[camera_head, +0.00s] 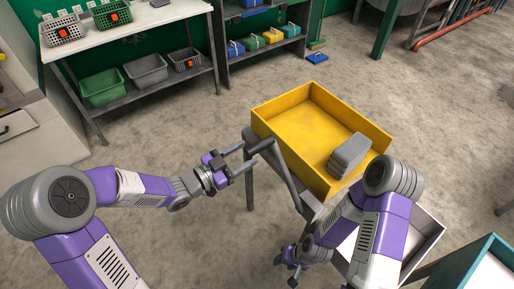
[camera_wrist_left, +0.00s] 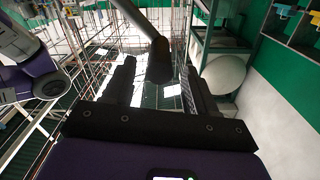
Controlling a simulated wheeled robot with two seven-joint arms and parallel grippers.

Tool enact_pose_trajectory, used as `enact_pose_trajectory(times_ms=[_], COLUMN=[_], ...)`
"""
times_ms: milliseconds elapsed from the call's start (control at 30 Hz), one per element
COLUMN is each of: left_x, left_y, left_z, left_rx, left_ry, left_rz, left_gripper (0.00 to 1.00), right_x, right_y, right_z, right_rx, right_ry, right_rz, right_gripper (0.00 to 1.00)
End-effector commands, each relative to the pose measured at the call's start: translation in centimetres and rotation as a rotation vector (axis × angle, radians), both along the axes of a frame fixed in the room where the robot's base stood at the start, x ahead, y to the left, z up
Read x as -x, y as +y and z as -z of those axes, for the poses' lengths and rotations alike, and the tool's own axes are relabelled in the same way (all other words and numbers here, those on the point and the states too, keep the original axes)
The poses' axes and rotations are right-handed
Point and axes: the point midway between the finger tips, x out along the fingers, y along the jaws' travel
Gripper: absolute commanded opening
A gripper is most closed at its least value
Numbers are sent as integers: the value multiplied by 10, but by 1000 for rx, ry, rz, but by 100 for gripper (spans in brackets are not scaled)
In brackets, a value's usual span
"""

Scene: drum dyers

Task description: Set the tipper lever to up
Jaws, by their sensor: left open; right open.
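A yellow tipper tray (camera_head: 276,115) sits on a grey stand, level or nearly so. A grey bar (camera_head: 264,144), which looks like the tipper lever, sticks out at its near left side. In the left wrist view the bar (camera_wrist_left: 158,58) comes down from the top and its rounded end shows between my fingers. My left gripper (camera_head: 243,158) is open at the bar's end, not closed on it. I cannot tell whether the fingers touch it. My right gripper (camera_head: 285,271) is open and empty, low beside the stand, partly hidden by its arm.
A stack of grey slabs (camera_head: 349,153) lies in the tray's right part. A pale open bin (camera_head: 424,236) stands below right, partly behind my right arm. A shelf table (camera_head: 141,29) with baskets and a rack (camera_head: 262,47) of coloured packs stand at the back. Floor left of the tipper is clear.

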Motion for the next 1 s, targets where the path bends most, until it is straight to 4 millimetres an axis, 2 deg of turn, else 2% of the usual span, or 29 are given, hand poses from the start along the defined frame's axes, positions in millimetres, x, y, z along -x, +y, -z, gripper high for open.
enact_pose_trajectory(times_ms=[100,300,667,1000], left_x=[-12,-26,-30,-30], left_y=[-18,-37,-42,-42], left_z=[1,1,1,1], left_rx=[1,0,0,0], left_ry=[1,2,4,4], left_rz=[5,1,-2,-2], left_gripper=[57,57,57,6], right_x=[0,0,0,0], right_y=[0,0,0,0], right_z=[4,7,7,7], right_rx=[0,0,0,0], right_ry=[0,0,0,0], right_rz=[0,0,0,0], right_gripper=[47,47,47,47])
